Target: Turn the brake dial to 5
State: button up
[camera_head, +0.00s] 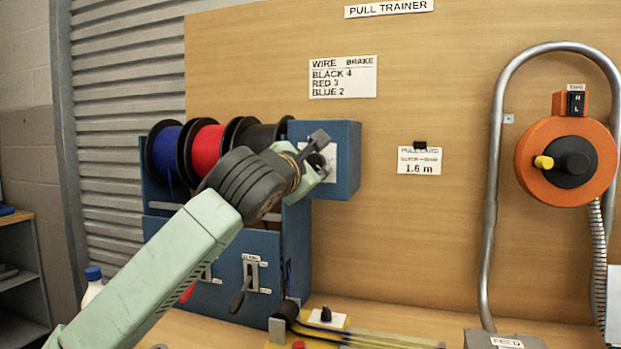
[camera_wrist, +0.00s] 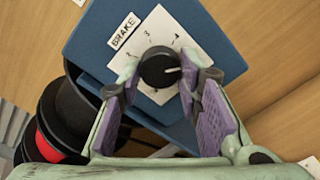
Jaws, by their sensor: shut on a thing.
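The brake dial (camera_wrist: 158,70) is a round black knob with a white pointer line, on a white numbered plate (camera_wrist: 150,32) labelled BRAKE. The plate is on the blue brake box (camera_wrist: 90,45), whose side also shows in the head view (camera_head: 346,175). My gripper (camera_wrist: 162,74) is shut on the dial, one finger on each side. The pointer line points right in the wrist view, past the 4. The number in that direction is hidden by the right finger. In the head view my gripper (camera_head: 318,157) is at the box front and hides the dial.
Blue (camera_head: 166,150), red (camera_head: 206,148) and black (camera_head: 258,136) wire spools sit left of the box. A lever (camera_head: 243,285) is on the blue panel below. A wire card (camera_head: 343,77) and an orange reel (camera_head: 535,175) are on the wooden board. Board right of the box is mostly clear.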

jog(key=shift+m, duration=0.4)
jog(key=o, duration=1.1)
jog(key=shift+o, duration=0.2)
jog(key=shift+s, duration=0.1)
jog(key=v, duration=1.2)
